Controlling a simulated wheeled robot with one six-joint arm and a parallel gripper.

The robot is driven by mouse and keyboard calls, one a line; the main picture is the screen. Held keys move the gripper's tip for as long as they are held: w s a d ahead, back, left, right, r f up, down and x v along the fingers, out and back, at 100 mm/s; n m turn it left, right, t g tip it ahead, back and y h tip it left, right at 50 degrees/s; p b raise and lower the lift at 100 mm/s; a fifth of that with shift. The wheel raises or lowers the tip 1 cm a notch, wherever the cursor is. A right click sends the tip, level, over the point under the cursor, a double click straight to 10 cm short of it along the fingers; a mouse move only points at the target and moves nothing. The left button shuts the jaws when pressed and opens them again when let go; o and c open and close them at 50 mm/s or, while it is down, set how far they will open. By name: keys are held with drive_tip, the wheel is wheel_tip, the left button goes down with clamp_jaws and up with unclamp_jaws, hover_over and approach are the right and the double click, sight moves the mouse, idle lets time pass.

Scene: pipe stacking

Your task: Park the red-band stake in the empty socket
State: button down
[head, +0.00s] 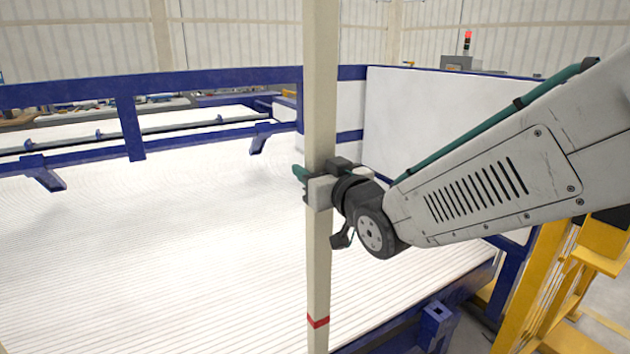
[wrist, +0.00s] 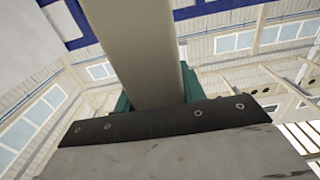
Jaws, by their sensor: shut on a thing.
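The red-band stake (head: 319,90) is a long cream square post standing nearly upright in the head view. Its red band (head: 318,321) shows near the bottom of the picture; both ends run out of frame. My gripper (head: 318,182) is shut around the stake above the band. In the wrist view the stake (wrist: 140,45) passes between the green fingers of my gripper (wrist: 155,98). A blue square socket (head: 437,314) with an open top shows at the rack's front edge, to the right of the stake. It looks empty. The stake stands apart from it in the picture.
A wide bed of white pipes (head: 150,260) lies behind the stake. A blue rail (head: 220,80) and a white panel (head: 430,120) bound its far side. Yellow framework (head: 535,285) stands at the right, beyond the socket.

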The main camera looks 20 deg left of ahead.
sight(315, 121)
drive_tip(key=shift+r, duration=4.75)
